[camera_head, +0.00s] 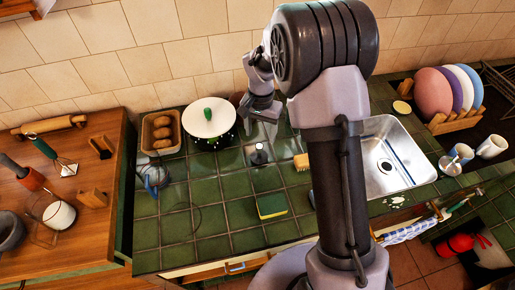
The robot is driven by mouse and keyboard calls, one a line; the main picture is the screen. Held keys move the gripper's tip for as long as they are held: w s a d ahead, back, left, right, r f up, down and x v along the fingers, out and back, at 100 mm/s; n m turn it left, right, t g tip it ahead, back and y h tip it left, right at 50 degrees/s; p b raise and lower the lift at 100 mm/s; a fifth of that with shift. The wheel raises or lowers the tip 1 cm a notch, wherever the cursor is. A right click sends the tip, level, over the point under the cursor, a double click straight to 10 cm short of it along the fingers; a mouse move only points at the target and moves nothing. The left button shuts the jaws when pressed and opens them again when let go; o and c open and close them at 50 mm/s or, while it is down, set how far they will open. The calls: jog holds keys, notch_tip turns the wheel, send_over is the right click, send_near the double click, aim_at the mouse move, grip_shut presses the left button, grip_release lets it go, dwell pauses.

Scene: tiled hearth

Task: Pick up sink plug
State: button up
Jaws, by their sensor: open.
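A small dark knob-like piece with a paler top, which looks like the sink plug (258,155), stands on the green tiled counter, left of the sink. My gripper (260,118) is open and empty above and behind it, apart from it in the picture. The gripper's height over the counter is hard to judge. The steel sink (405,183) has a dark drain (385,166) and is partly hidden behind my arm.
A white-lidded pot (209,118) and a wooden tray of brown eggs or rolls (163,131) stand to the left. A green-and-yellow sponge (271,206) lies in front, and a small wooden brush (301,162) to the right. Bare tiles (215,220) lie front left.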

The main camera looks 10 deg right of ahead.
aim_at(259, 157)
jog(key=f+b, duration=0.1)
jog(key=f, duration=0.3)
jog(key=f+b, duration=0.1)
jog(key=f, duration=0.3)
jog(key=f+b, duration=0.2)
jog(key=f, duration=0.2)
jog(key=shift+w+a+f, duration=0.1)
jog(key=shift+w+f, duration=0.2)
jog(key=shift+f, duration=0.05)
jog(key=shift+r, duration=0.1)
jog(key=c, duration=1.1)
